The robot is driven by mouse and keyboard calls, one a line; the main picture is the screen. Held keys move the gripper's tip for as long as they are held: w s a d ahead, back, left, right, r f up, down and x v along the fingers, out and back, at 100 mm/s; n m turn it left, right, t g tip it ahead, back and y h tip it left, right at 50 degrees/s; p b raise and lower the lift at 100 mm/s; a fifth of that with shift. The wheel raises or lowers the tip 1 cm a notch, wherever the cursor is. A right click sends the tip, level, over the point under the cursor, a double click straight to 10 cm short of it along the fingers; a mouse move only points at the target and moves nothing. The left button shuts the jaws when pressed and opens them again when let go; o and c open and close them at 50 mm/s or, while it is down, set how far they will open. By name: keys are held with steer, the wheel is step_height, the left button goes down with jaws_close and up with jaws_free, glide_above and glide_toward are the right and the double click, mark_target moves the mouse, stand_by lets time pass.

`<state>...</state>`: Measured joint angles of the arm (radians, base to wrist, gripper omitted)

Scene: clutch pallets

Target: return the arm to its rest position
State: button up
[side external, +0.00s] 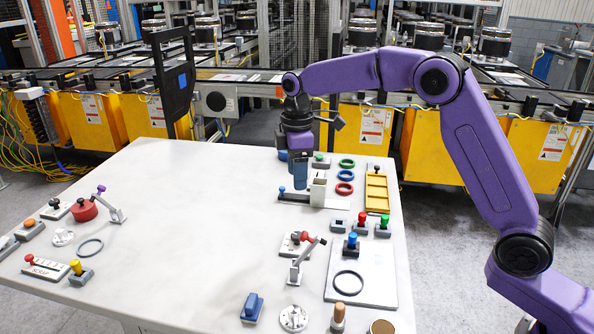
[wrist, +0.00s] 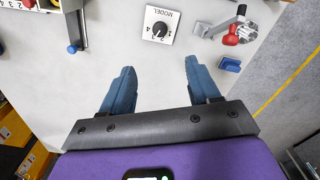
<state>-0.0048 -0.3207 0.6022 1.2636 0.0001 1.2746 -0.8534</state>
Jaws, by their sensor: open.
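My purple arm reaches in from the right, and my gripper (side external: 298,172) hangs at the far side of the white table (side external: 190,220), fingers down. It is near a block on a dark base. In the wrist view my gripper (wrist: 162,82) has its two blue fingers well apart, with only bare table surface between them. Nothing is held. From the side view I cannot tell how high the fingertips are above the table.
The wrist view shows a MODEL dial (wrist: 159,25), a red-handled lever (wrist: 231,38) and a blue block (wrist: 230,65). In the side view, rings (side external: 345,175), a yellow tray (side external: 377,207) and a grey plate (side external: 372,284) stand right of my gripper. The table's middle is clear.

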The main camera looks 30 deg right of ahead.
steer(key=s+r, duration=0.2)
steer(key=s, duration=1.7)
steer(key=s+d+f, duration=0.2)
steer(key=s+d, duration=0.2)
steer(key=s, duration=0.6)
steer(key=s+d+f+m, duration=0.1)
steer(key=s+d, duration=0.4)
steer(key=s, duration=0.5)
steer(key=shift+s+f, duration=0.4)
steer(key=shift+f, duration=0.2)
steer(key=shift+d, duration=0.1)
